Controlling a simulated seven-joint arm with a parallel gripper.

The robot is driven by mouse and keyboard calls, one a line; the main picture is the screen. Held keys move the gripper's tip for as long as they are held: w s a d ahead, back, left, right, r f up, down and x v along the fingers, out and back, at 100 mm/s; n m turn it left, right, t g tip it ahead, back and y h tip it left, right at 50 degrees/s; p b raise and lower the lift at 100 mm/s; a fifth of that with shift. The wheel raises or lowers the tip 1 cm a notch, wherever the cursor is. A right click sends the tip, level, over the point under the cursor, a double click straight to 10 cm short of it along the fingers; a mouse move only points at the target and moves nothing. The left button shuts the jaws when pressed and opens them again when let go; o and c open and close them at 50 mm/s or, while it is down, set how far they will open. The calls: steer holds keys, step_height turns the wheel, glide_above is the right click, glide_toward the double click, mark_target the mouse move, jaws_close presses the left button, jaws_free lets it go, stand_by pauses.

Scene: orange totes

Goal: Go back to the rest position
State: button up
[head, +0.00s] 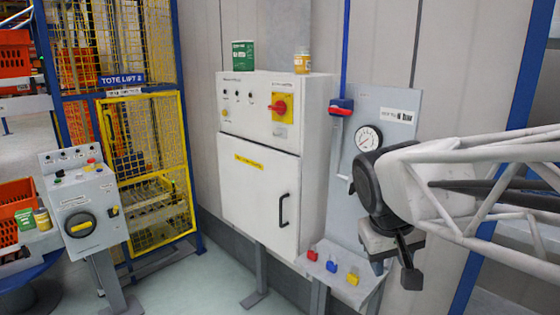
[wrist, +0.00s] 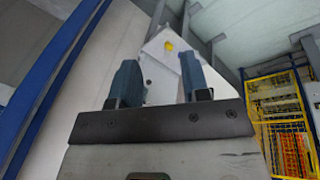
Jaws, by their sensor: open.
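My gripper (head: 398,268) hangs at the right of the head view, in front of the grey gauge panel (head: 402,102) and above the right end of a small shelf. In the wrist view its two blue-grey fingers (wrist: 160,82) stand apart with nothing held between them. My white lattice arm reaches in from the right edge of the head view.
Red, blue and yellow padlocks (head: 331,266) sit on the shelf (head: 340,285). A control pedestal (head: 85,215), yellow mesh cage (head: 150,180) and orange totes (head: 16,205) are left.

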steer(key=s+f+m+y, duration=0.1)
steer(key=s+f+y, duration=0.1)
steer(key=s+f, duration=0.4)
steer(key=s, duration=0.3)
steer(key=shift+s+a+m+t, duration=0.3)
steer(key=shift+a, duration=0.1)
